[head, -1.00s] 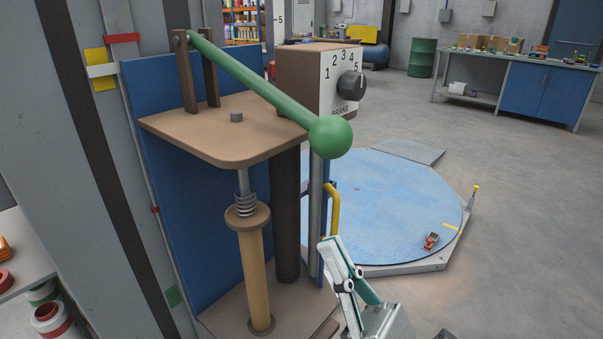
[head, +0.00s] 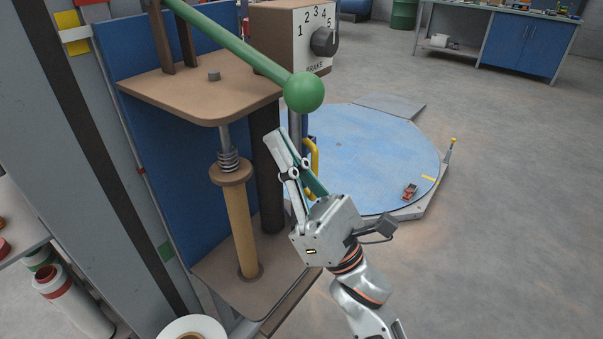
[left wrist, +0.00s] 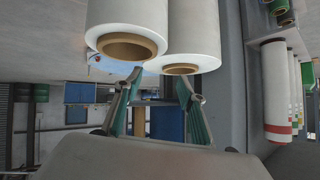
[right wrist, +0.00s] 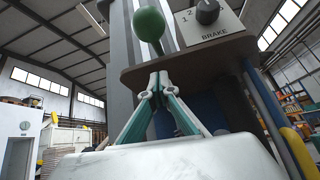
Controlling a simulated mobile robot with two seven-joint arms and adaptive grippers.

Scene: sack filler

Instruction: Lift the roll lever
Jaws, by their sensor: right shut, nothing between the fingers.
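The roll lever is a long green bar (head: 225,38) ending in a green ball knob (head: 304,92). It slopes down to the right above a brown plate (head: 190,90). The knob also shows in the right wrist view (right wrist: 149,24). My right gripper (head: 276,138) is shut and empty, pointing up, below the knob and apart from it. Its fingertips meet in the right wrist view (right wrist: 158,76). My left gripper (left wrist: 159,77) is open in the left wrist view, with white rolls (left wrist: 128,25) beyond its fingers; I cannot tell any contact.
A brake box (head: 292,38) with a numbered dial (head: 325,41) stands behind the lever. Below the plate are a spring and a tan cylinder (head: 238,228). A yellow handle (head: 313,158) is close behind my right gripper. A blue round platform (head: 375,150) and open floor lie to the right.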

